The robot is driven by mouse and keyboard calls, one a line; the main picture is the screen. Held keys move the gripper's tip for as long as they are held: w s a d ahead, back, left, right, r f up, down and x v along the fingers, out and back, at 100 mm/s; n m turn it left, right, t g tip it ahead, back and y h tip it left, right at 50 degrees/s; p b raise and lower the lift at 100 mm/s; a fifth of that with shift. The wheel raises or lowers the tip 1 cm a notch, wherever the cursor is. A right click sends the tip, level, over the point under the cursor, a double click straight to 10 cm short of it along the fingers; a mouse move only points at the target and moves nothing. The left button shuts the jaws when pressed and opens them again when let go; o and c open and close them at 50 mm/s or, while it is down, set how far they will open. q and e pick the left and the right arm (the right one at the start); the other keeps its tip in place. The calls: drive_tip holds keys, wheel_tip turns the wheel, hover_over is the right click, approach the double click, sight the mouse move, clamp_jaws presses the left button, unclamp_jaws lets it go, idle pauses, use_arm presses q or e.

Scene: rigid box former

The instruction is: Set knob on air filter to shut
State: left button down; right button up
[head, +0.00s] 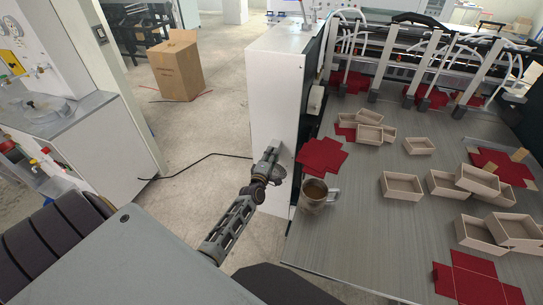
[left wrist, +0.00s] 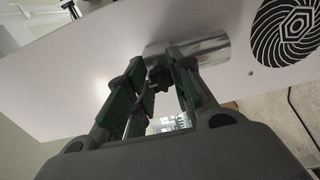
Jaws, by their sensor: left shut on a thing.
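My left gripper (head: 273,152) reaches up to the side of the white machine cabinet (head: 276,105) in the head view. In the left wrist view its two green-padded fingers (left wrist: 158,72) are shut on a small dark knob (left wrist: 158,80), which sits between the fingertips. A shiny silver cylinder (left wrist: 205,49), which looks like the air filter body, sticks out from the white panel just behind the knob. The knob's setting cannot be read. In the head view the knob and cylinder are too hidden or small to make out. My right gripper is not in view.
A round black vent (left wrist: 287,30) is on the panel at the right. A cardboard box (head: 177,66) and a black cable lie on the open floor.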

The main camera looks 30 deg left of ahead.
use_arm(q)
drive_tip(key=c, duration=1.2)
unclamp_jaws()
drive_tip(key=shift+c, duration=0.2)
drive_tip(key=v, duration=1.2)
drive_tip(key=shift+f, duration=0.1)
